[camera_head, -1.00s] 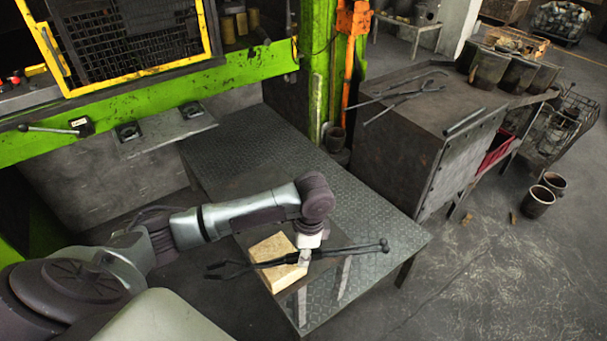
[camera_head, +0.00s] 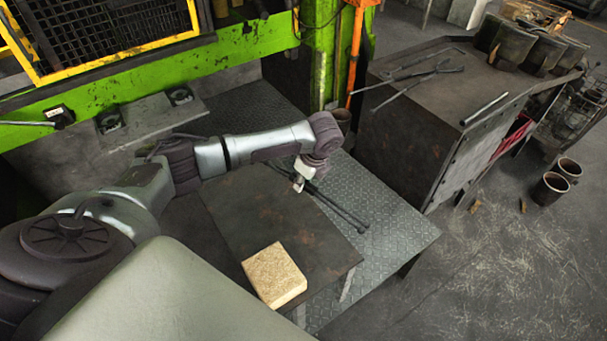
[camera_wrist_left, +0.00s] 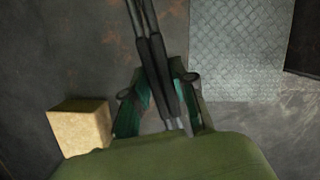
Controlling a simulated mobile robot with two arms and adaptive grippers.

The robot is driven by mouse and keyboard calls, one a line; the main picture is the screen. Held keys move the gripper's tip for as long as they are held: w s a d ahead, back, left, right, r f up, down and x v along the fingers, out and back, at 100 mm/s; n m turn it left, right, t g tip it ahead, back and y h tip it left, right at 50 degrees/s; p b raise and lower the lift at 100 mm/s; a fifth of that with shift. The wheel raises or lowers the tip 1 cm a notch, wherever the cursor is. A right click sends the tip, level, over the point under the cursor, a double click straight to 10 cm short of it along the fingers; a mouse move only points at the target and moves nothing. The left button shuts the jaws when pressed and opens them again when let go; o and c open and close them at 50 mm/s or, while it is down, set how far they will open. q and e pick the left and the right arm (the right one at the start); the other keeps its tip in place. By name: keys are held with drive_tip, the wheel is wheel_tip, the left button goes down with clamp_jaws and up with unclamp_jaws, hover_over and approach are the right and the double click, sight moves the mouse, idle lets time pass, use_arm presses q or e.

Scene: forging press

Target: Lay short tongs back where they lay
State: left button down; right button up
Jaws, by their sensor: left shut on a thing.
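The short tongs (camera_head: 338,209) are dark metal with two long handles. My left gripper (camera_head: 299,184) is shut on them, above the dark plate and the tread-plate table. In the left wrist view the tongs (camera_wrist_left: 150,45) run between the fingers of the left gripper (camera_wrist_left: 155,105). In the head view part of the tongs is hidden behind my gripper and wrist. Whether they touch the surface below is not clear. My right gripper is not in view.
A pale block (camera_head: 274,275) lies on the dark rusty plate (camera_head: 240,213). The tread-plate table (camera_head: 395,235) has free room to the right. Other tongs (camera_head: 418,78) lie on the dark cabinet (camera_head: 405,125). The green press (camera_head: 225,60) stands behind.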

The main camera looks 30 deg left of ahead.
use_arm(q)
wheel_tip(320, 180, down, 2)
drive_tip(key=shift+s+f+b, duration=0.1)
drive_tip(key=shift+s+b, duration=0.05)
drive_tip(key=shift+b, duration=0.85)
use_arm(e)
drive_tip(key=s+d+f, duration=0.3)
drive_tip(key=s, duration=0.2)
use_arm(q)
wheel_tip(320, 180, down, 4)
drive_tip(key=b, duration=0.4)
drive_tip(key=shift+r, duration=0.2)
drive_tip(key=shift+w+f, duration=0.2)
drive_tip(key=shift+f, duration=1.45)
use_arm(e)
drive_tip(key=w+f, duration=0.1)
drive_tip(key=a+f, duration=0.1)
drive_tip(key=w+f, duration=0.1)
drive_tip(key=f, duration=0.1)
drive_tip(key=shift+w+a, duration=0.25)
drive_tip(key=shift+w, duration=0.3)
use_arm(q)
drive_tip(key=c, duration=1.3)
unclamp_jaws()
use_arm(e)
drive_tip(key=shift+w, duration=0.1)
use_arm(q)
drive_tip(key=shift+o, duration=0.4)
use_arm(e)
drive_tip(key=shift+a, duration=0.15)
